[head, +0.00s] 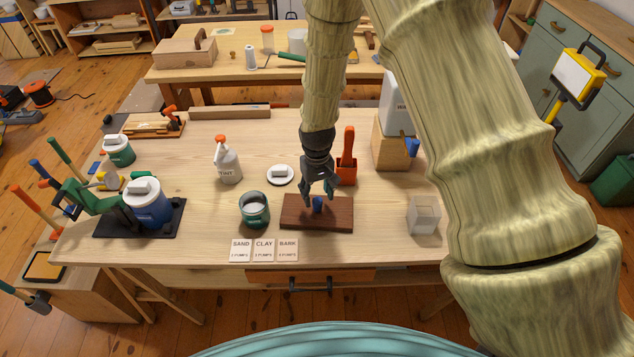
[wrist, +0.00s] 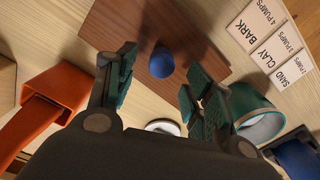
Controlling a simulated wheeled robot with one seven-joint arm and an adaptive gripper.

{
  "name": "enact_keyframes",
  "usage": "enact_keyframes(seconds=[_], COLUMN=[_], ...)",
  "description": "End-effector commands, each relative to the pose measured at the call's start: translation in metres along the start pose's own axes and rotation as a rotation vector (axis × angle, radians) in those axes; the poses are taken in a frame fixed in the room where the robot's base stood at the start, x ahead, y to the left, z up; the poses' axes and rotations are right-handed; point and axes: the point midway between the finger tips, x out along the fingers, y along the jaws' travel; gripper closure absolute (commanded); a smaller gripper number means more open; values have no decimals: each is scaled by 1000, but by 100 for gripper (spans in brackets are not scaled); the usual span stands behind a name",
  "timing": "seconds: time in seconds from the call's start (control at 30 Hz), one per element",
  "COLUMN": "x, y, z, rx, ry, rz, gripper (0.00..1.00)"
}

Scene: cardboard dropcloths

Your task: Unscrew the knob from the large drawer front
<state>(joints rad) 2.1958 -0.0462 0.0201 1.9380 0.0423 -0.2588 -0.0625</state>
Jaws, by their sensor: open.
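A dark brown wooden board (head: 296,214), which looks like the drawer front, lies flat on the workbench. A small round blue knob (head: 318,205) stands up from its face. My gripper (head: 319,195) points down over the board, close to the knob. In the wrist view the knob (wrist: 161,62) shows between and beyond the two open fingers (wrist: 158,85), with gaps on both sides and no contact visible. The board (wrist: 125,35) fills the upper middle of that view. Whether the fingertips are level with the knob is hard to tell.
A green cup (head: 254,211) stands just left of the board. An orange container (head: 346,174) stands behind it. Cards labelled SAND, CLAY and BARK (head: 264,250) lie at the front left. A translucent box (head: 424,215) stands to the right. A white-lidded disc (head: 280,175) lies behind.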

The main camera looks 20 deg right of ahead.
Motion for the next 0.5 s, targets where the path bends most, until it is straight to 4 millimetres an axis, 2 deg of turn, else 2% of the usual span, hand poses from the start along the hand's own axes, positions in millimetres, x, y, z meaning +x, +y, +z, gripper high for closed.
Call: enact_keyframes(seconds=[0.3, 0.5], x=[32, 45], y=[-1, -1], z=[0, -1], rx=[-2, -2], ry=[-1, 1], rz=[0, 0], gripper=[48, 48])
